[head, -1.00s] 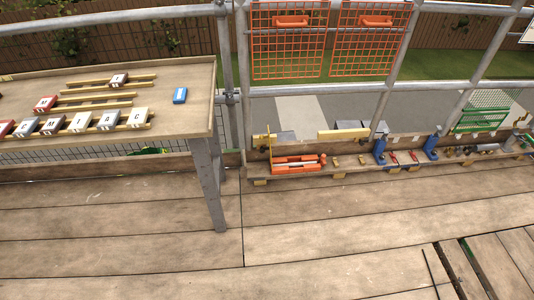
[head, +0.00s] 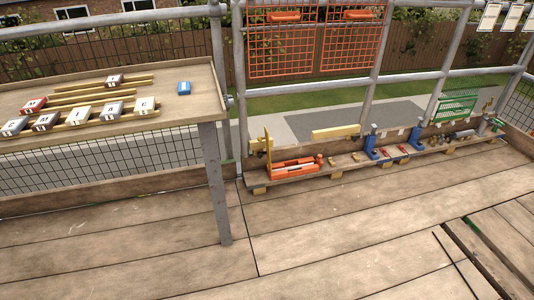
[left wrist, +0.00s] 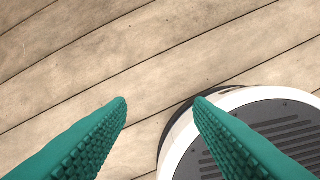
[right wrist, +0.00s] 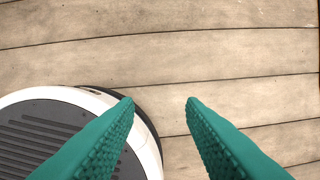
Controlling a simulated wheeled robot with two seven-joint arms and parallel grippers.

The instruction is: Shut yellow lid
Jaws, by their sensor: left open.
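An orange box (head: 292,173) sits on a low plank shelf at the foot of the railing in the head view. A thin yellow panel (head: 267,148) stands upright at its left end, seen nearly edge-on; it looks like the yellow lid, raised. Several small items lie in the box, too small to name. My left gripper (left wrist: 161,98) is open and empty above the deck boards in the left wrist view. My right gripper (right wrist: 160,99) is open and empty above the boards in the right wrist view. Neither gripper shows in the head view, and both are away from the box.
A wooden table (head: 185,105) with lettered blocks and a blue block (head: 184,88) stands at the left, its leg (head: 214,185) reaching the deck. Blue clamps (head: 371,146) stand right of the box. The middle deck is clear.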

